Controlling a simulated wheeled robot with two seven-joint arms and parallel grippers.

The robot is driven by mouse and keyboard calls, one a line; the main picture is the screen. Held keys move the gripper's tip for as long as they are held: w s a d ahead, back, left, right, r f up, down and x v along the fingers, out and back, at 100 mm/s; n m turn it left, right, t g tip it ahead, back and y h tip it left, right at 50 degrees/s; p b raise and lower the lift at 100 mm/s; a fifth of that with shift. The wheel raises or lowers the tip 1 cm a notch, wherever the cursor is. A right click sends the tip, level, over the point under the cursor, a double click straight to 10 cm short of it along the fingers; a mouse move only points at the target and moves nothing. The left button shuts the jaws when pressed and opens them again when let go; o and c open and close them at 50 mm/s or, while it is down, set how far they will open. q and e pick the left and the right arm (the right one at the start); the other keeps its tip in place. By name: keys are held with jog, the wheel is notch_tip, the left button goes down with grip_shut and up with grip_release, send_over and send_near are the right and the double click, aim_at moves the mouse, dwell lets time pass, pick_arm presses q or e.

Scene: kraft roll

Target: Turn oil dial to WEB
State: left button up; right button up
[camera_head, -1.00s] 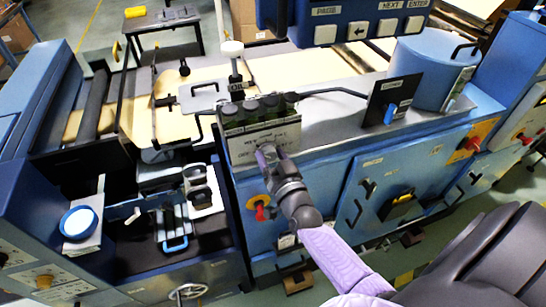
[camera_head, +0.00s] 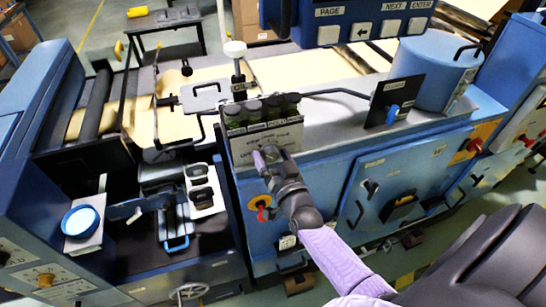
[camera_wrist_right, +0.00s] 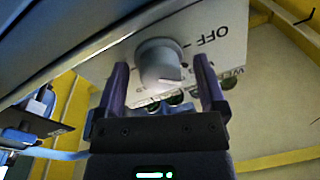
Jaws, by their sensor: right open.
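The oil dial (camera_wrist_right: 158,62) is a round grey knob on a pale plate (camera_wrist_right: 222,22) in the right wrist view. The word OFF is printed beside it; smaller lettering is partly hidden. My right gripper (camera_wrist_right: 163,80) is open, with one finger on each side of the knob. I cannot tell whether the fingers touch it. In the head view my right gripper (camera_head: 266,158) is at the lower part of the oil panel (camera_head: 280,140), and the dial is hidden behind it. The OIL sign (camera_head: 239,87) stands above the panel. My left gripper is not in view.
Several dark green jars (camera_head: 272,106) stand along the panel's top. A red knob on a yellow disc (camera_head: 262,205) is just below my right gripper. A black plate with a blue handle (camera_head: 393,102) stands to the right. A blue button console (camera_head: 350,25) overhangs the top.

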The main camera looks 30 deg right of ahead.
jog(key=s+a, duration=0.1)
jog(key=s, duration=0.8)
jog(key=shift+s+a+f+b, duration=0.3)
jog(key=shift+s+a, duration=0.05)
